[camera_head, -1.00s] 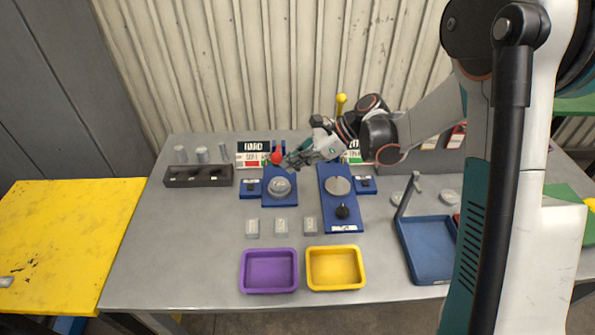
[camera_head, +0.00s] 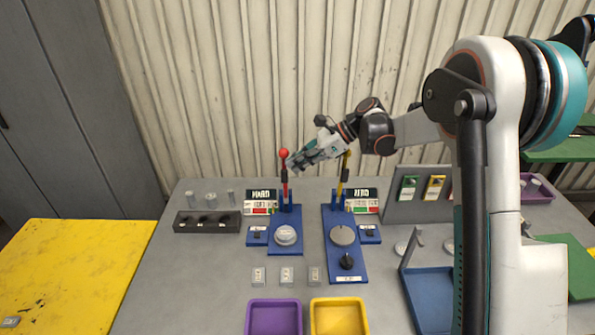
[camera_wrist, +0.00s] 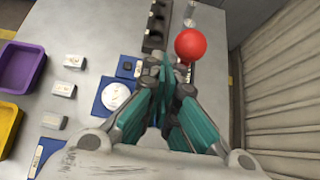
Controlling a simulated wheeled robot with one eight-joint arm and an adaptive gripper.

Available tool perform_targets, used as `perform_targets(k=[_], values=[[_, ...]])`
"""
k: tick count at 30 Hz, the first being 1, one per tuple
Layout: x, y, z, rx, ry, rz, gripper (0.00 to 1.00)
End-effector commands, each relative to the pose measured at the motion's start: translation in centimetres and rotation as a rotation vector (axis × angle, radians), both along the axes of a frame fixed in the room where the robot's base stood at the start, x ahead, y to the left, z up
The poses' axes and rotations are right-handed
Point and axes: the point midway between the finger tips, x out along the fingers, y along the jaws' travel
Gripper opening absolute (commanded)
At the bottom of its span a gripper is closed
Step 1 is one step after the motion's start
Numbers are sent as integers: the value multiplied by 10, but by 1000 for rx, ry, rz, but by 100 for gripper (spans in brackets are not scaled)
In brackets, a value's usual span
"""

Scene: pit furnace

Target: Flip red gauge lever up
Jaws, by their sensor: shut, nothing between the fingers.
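The red gauge lever (camera_head: 285,178) stands upright on its blue base (camera_head: 286,238), its red ball at the top. In the wrist view, the red ball (camera_wrist: 190,45) is just beyond and to the right of the fingertips. My gripper (camera_head: 294,164) is shut and empty, beside the ball's right side in the head view. The gripper also shows in the wrist view (camera_wrist: 166,75). Whether fingers and lever touch is unclear. A gauge box (camera_head: 261,201) stands left of the lever, and a round silver disc (camera_head: 286,235) sits on the base.
A yellow lever (camera_head: 341,187) stands upright on the right blue base (camera_head: 345,265), partly behind my arm. Purple (camera_head: 274,303) and yellow (camera_head: 339,302) trays lie in front. The corrugated wall (camera_head: 230,90) rises behind the table.

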Motion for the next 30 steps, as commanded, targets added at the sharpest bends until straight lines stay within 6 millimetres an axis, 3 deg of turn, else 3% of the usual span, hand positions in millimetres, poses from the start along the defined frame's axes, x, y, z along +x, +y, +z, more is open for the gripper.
perform_targets(k=[9, 30], values=[[13, 0, 4, 2, -2, -2, 0], [16, -6, 12, 5, -3, -4, 0]])
